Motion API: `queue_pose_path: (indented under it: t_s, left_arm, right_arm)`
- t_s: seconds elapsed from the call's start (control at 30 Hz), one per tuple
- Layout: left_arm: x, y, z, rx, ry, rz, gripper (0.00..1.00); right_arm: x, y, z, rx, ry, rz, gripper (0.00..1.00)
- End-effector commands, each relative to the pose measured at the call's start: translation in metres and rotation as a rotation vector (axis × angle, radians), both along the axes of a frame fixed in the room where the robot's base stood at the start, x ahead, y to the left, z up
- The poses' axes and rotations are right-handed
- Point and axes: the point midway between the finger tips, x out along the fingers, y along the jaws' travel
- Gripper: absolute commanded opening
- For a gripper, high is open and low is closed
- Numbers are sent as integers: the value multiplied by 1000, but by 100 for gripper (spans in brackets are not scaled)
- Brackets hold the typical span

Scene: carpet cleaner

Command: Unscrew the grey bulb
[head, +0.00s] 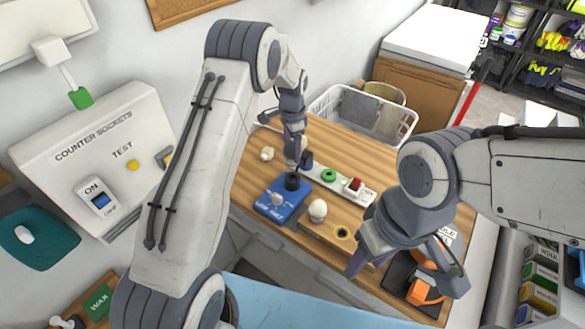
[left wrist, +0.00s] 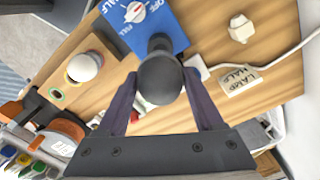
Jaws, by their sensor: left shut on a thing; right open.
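The dark grey bulb (left wrist: 160,80) is between the fingers of my left gripper (left wrist: 162,105) in the left wrist view, which is shut on it. In the head view my left gripper (head: 298,160) is low over the far corner of the blue dial box (head: 268,203), close to a black round socket (head: 292,182). The bulb is mostly hidden there, and I cannot tell whether it sits in the socket. The blue box also shows in the left wrist view (left wrist: 165,18). My right gripper (head: 407,272) is open at the right, above an orange and black item.
A white basket (head: 355,112) is at the back. A white plug (head: 267,153) lies at the left.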

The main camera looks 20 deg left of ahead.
Motion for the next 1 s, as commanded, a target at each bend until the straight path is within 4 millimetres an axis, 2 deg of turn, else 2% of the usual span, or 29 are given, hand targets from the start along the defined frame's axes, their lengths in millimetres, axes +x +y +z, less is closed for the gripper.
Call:
queue_pose_path:
  t_s: [0.03,0.07,0.1,0.2,1.0]
  left_arm:
    - [1,0,14,0,-3,0,55]
    - [0,-1,17,0,-1,-1,55]
    - [-5,-10,9,0,0,-4,55]
    - [-17,-28,6,0,0,-5,55]
    - [-123,-196,-13,0,0,-7,55]
  right_arm:
    - [0,0,11,0,0,0,50]
    - [0,0,12,1,-1,0,50]
    - [0,0,5,1,-1,0,50]
    - [0,0,2,0,0,0,50]
    - [0,0,-11,0,0,0,50]
